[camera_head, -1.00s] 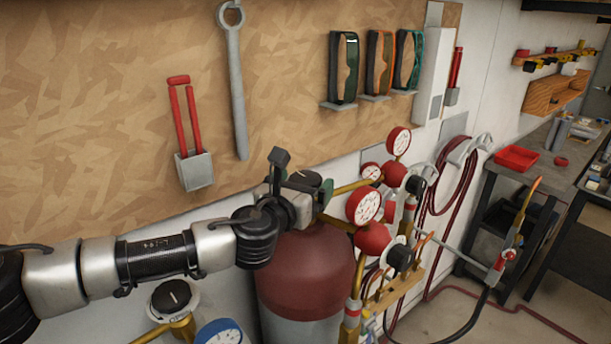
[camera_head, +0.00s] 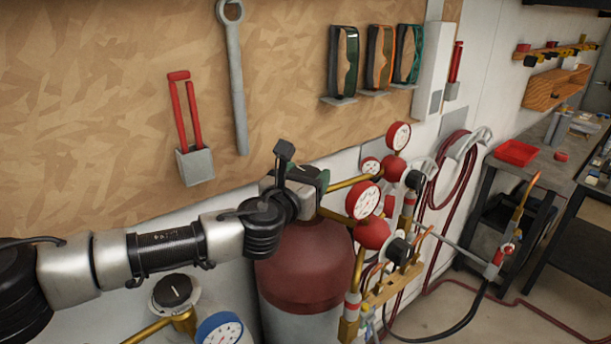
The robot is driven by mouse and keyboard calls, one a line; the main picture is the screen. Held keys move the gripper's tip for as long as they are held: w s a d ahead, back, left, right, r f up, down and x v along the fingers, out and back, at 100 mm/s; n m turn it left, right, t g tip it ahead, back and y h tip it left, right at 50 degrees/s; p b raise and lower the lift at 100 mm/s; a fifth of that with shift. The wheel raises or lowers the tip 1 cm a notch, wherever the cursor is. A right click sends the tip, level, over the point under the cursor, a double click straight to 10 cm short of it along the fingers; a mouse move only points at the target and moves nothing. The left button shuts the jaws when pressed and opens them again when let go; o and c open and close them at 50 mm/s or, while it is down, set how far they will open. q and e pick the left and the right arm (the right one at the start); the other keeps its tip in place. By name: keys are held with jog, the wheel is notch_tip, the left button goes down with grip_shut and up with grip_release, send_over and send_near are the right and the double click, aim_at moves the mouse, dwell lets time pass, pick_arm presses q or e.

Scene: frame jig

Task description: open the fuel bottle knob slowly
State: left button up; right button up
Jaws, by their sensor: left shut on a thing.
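The fuel bottle (camera_head: 303,265) is a dark red cylinder with a grey lower part, standing against the wall. Its knob (camera_head: 324,179) sits at the top and shows only as a bit of green; the rest is hidden behind my left gripper. My left gripper (camera_head: 305,178) is at the top of the bottle, shut on the knob, with its arm coming in from the left. The fingertips are mostly hidden by the wrist. My right gripper is not in view.
Red gauges (camera_head: 364,200) and brass fittings stand just right of the bottle. A second knob, black (camera_head: 172,291), and a blue gauge (camera_head: 219,329) are at the lower left. A torch (camera_head: 507,250) with hoses hangs at the right. A wrench (camera_head: 234,80) hangs on the board.

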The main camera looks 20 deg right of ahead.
pick_arm(q)
jog(key=shift+n+t+y+p, duration=0.55)
jog(key=shift+n+t+y, duration=0.35)
jog(key=shift+n+y, duration=0.25)
jog(key=shift+n+t+y, duration=0.55)
jog(key=shift+t+y, duration=0.05)
jog(key=shift+y, duration=0.45)
jog(key=shift+n+t+y, duration=0.5)
jog(key=shift+n+y, duration=0.6)
jog(key=shift+y, duration=0.5)
jog(key=o, duration=0.9)
jog(key=shift+o, duration=0.2)
jog(key=shift+s, duration=0.1)
